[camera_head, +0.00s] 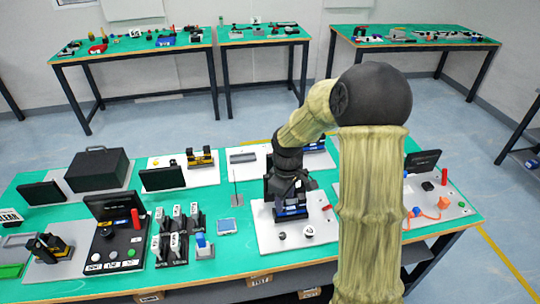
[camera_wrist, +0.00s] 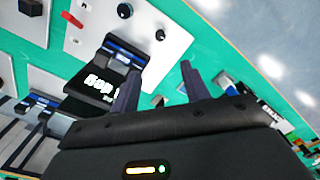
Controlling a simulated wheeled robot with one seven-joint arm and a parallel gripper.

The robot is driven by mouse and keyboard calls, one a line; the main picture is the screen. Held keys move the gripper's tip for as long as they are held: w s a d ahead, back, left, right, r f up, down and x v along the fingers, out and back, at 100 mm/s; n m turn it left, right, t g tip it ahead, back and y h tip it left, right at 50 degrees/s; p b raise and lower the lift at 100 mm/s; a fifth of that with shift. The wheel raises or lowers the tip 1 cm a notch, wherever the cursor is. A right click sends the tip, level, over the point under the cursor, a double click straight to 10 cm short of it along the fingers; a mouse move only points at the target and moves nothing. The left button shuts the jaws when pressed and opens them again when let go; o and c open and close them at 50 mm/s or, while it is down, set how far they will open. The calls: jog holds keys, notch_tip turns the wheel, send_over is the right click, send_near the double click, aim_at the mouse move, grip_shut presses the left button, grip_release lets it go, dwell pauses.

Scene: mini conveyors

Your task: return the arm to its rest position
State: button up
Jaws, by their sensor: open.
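My arm (camera_head: 368,200) rises in front of the bench, bends at a dark round joint and reaches down and left in the head view. My gripper (camera_wrist: 160,88) shows in the wrist view with its two dark fingers spread apart and nothing between them. In the head view the wrist end is dark and hangs over the white board with a mini conveyor (camera_head: 290,213); the fingertips are hard to make out there. The conveyor with its blue part also shows in the wrist view (camera_wrist: 122,50), beyond the left finger.
The green bench (camera_head: 232,266) is crowded: a black box (camera_head: 97,170), a rack of several grey-white devices (camera_head: 178,235), a black panel with a red cylinder (camera_head: 113,232), and a right-hand board with orange tubing (camera_head: 430,212). More benches (camera_head: 135,45) stand behind. Space above the bench looks free.

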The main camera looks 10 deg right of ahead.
jog(key=s+r+m+t, duration=0.1)
jog(key=s+r+m, duration=0.2)
jog(key=s, duration=0.4)
jog(key=s+r+m+t, duration=0.1)
jog(key=s+r+m, duration=0.2)
jog(key=s+m, duration=0.3)
jog(key=s, duration=0.2)
jog(key=shift+s+t, duration=0.3)
jog(key=shift+c, duration=0.5)
